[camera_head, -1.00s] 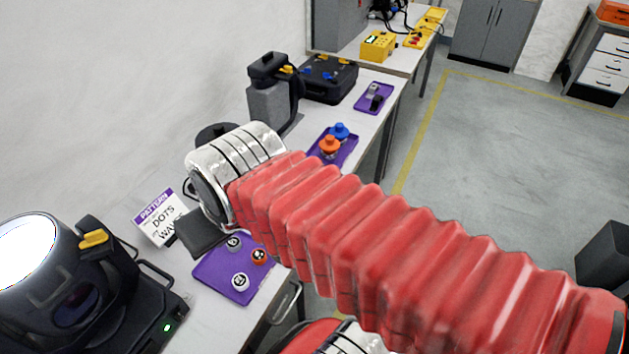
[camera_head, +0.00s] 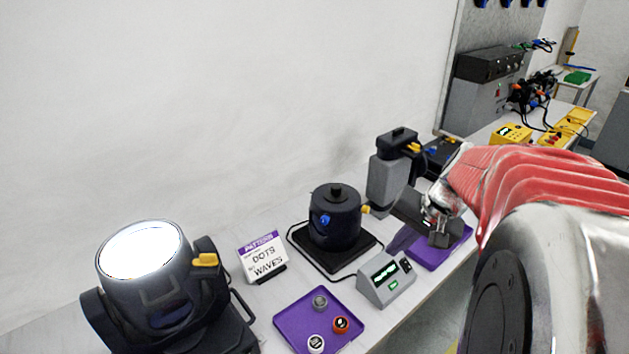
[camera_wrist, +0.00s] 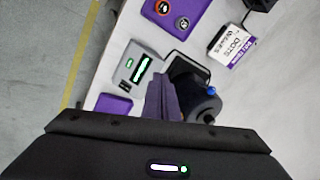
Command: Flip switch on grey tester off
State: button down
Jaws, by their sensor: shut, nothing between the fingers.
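The grey tester (camera_head: 387,283) sits on the white bench, with a lit green display, a small green light on its front and a small dark switch (camera_head: 407,265) at its right side. In the wrist view the tester (camera_wrist: 124,77) lies just left of my fingers, and its dark switch (camera_wrist: 125,84) shows near its lower edge. Which way the switch is set is too small to tell. My gripper (camera_head: 394,249) is shut and empty, its purple fingers pointing down, above and behind the tester. The fingers also show in the wrist view (camera_wrist: 162,78), apart from the switch.
A purple tray (camera_head: 290,322) with several knobs lies in front. A sign (camera_head: 263,258) and a big lit lamp (camera_head: 150,270) stand left. Another purple tray (camera_head: 432,258) lies right.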

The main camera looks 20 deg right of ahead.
aim_at(409, 267)
jog(key=s+d+f+m, duration=0.1)
jog(key=d+f+m, duration=0.1)
jog(key=d, duration=0.5)
jog(key=s+d+f+m+t, duration=0.1)
jog(key=s+d+f+m, duration=0.1)
jog(key=d, duration=0.5)
jog(key=shift+d+f+m, duration=0.2)
jog(key=shift+f+m, duration=0.05)
jog(key=shift+m, duration=0.05)
jog(key=shift+s, duration=0.1)
jog(key=x, duration=1.4)
jog(key=shift+w+a+r, duration=0.15)
jog(key=shift+w+a, duration=0.05)
jog(key=shift+w, duration=0.05)
jog(key=shift+r, duration=0.65)
